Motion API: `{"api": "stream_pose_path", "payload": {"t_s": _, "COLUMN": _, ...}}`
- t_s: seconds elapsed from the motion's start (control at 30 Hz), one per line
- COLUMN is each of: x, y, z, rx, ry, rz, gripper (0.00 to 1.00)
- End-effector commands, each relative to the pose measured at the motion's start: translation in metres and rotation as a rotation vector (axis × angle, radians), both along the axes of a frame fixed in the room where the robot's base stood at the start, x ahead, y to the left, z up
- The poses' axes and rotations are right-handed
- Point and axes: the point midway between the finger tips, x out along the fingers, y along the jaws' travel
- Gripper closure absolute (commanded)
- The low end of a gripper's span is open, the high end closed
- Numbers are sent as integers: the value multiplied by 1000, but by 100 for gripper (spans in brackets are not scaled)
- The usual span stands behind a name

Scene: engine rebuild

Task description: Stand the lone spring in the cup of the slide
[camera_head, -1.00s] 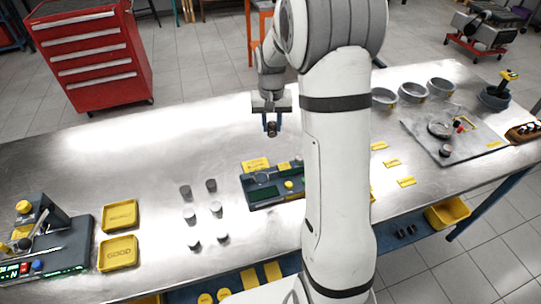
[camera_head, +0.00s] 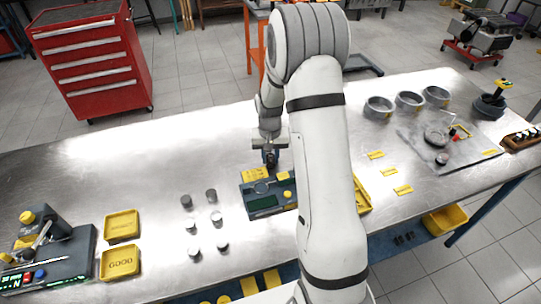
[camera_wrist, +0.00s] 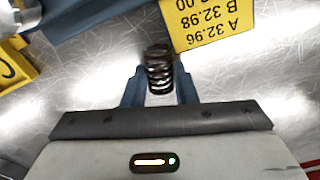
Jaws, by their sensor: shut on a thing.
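A dark coiled spring (camera_wrist: 159,70) stands between the blue fingers of my gripper (camera_wrist: 160,90) in the wrist view; the fingers are shut on it. In the head view my gripper (camera_head: 270,158) hangs over the back edge of a blue-grey fixture (camera_head: 283,206) at mid-table, beside a yellow label plate (camera_head: 255,174). The spring there is small and dark, hard to tell from the fingers. The fixture bears a green panel (camera_head: 263,203) and a round piece (camera_head: 261,187). I cannot make out which part is the slide's cup; my arm hides the fixture's right end.
Several small metal cylinders (camera_head: 191,226) stand left of the fixture. Two yellow trays (camera_head: 121,262) and a dark device with a yellow knob (camera_head: 52,263) are farther left. Grey rings (camera_head: 409,102) and a grey mat (camera_head: 466,150) lie at right. The table's back left is clear.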

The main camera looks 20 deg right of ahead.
Motion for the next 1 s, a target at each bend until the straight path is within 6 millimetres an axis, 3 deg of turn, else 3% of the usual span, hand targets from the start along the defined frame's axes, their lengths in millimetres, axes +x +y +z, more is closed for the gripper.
{"api": "stream_pose_path", "payload": {"t_s": 0.2, "x": 0, "y": 0, "z": -5, "rx": 0, "ry": 0, "rz": 1, "gripper": 100}}
{"api": "stream_pose_path", "payload": {"t_s": 0.23, "x": 0, "y": 0, "z": -5, "rx": 0, "ry": 0, "rz": 1, "gripper": 74}}
{"api": "stream_pose_path", "payload": {"t_s": 0.5, "x": 0, "y": 1, "z": -4, "rx": 0, "ry": 0, "rz": 1, "gripper": 53}}
{"api": "stream_pose_path", "payload": {"t_s": 1.0, "x": 0, "y": 1, "z": -3, "rx": 0, "ry": 1, "rz": 2, "gripper": 53}}
